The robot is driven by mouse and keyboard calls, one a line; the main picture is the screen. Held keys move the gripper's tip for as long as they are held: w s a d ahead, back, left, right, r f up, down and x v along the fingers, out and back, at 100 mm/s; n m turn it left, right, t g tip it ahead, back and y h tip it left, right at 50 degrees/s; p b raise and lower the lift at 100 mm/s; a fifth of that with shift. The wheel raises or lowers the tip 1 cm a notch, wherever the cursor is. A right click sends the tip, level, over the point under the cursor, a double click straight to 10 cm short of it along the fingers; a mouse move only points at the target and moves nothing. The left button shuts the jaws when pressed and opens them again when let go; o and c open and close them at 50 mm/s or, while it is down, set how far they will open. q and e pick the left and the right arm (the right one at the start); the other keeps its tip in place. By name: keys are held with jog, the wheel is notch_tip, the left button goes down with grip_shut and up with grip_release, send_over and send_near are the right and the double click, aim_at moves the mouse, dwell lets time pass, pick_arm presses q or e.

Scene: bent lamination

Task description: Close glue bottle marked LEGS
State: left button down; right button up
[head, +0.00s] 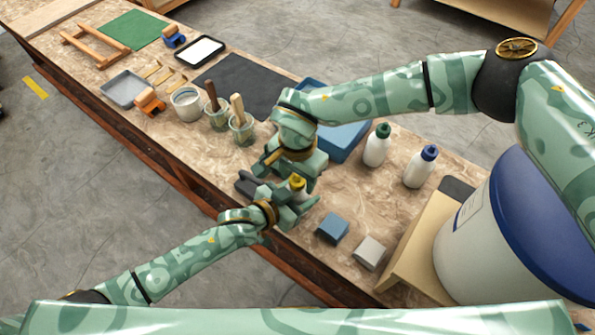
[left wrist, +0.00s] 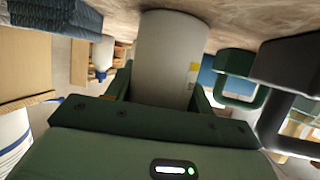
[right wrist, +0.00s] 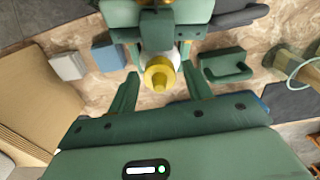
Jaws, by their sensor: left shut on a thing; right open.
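A white bottle with a yellow top (head: 297,182) stands near the front edge of the bench, between my grippers. My left gripper (head: 287,203) is shut around its body, which fills the middle of the left wrist view (left wrist: 165,60). A small yellow patch shows on its side; I cannot read any lettering. My right gripper (right wrist: 163,88) is open above the bottle, fingers on either side of the yellow top (right wrist: 158,75) and apart from it. I cannot tell whether the cap is seated tight.
A green-capped bottle (head: 377,145) and a blue-capped bottle (head: 420,167) stand to the right. A blue block (head: 333,228) and a grey block (head: 369,252) lie near the front edge. Brush pots (head: 241,131) stand left. A dark green handled object (right wrist: 226,66) lies close by the bottle.

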jog(key=c, duration=1)
jog(key=m, duration=0.9)
jog(key=shift+m, duration=0.4)
jog(key=o, duration=1.1)
jog(key=shift+c, duration=0.2)
